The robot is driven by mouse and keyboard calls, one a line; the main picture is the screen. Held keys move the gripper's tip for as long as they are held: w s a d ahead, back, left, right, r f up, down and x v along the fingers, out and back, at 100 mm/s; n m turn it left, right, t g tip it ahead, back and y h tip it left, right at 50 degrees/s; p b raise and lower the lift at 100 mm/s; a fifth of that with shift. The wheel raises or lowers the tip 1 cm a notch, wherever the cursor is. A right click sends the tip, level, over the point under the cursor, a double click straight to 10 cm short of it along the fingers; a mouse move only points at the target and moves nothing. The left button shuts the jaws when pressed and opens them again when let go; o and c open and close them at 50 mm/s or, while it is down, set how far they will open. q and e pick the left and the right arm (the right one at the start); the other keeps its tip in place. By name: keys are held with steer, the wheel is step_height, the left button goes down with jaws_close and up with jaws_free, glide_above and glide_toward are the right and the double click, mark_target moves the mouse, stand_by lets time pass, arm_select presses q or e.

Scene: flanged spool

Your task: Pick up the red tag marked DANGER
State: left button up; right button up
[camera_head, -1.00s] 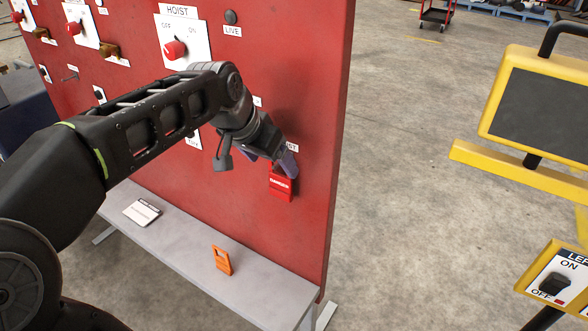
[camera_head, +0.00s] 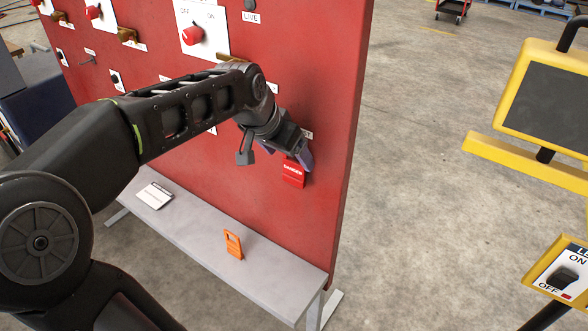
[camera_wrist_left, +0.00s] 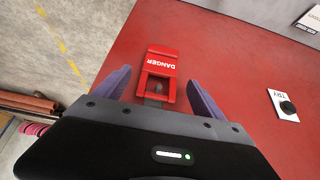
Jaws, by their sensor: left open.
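The red tag marked DANGER (camera_head: 292,174) hangs against the red board, near its right edge. In the left wrist view the tag (camera_wrist_left: 161,66) lies between the two purple fingers, with a gap on each side. A slot shows in its part nearer my gripper. My left gripper (camera_head: 290,150) is open at the tag's upper end, and its fingers also show in the left wrist view (camera_wrist_left: 157,92). The fingers partly hide the tag's top in the head view. My right gripper is not in view.
The red board (camera_head: 322,120) carries switches and labels. Below it, a grey shelf (camera_head: 190,232) holds an orange tag (camera_head: 233,245) and a white card (camera_head: 154,195). A yellow-framed panel (camera_head: 545,95) stands at the right. Open floor lies between.

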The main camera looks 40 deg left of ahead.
mark_target(295, 161)
arm_select(q)
steer(key=x, duration=0.4)
steer(key=shift+w+d+f+p, duration=0.1)
steer(key=shift+w+f+p, duration=0.1)
steer(key=shift+p, duration=0.2)
steer(key=shift+c, duration=0.6)
steer(key=c, duration=1.3)
steer(key=shift+r, duration=0.15)
steer(key=shift+r, duration=0.5)
steer(key=shift+s+r+b, duration=0.1)
steer(key=shift+s+b, duration=0.15)
steer(key=shift+b, duration=0.1)
steer(key=s+b, duration=0.3)
steer(key=s, duration=1.4)
steer(key=shift+s+d+b, duration=0.2)
steer(key=shift+s+b, duration=0.1)
steer(key=shift+b, duration=0.1)
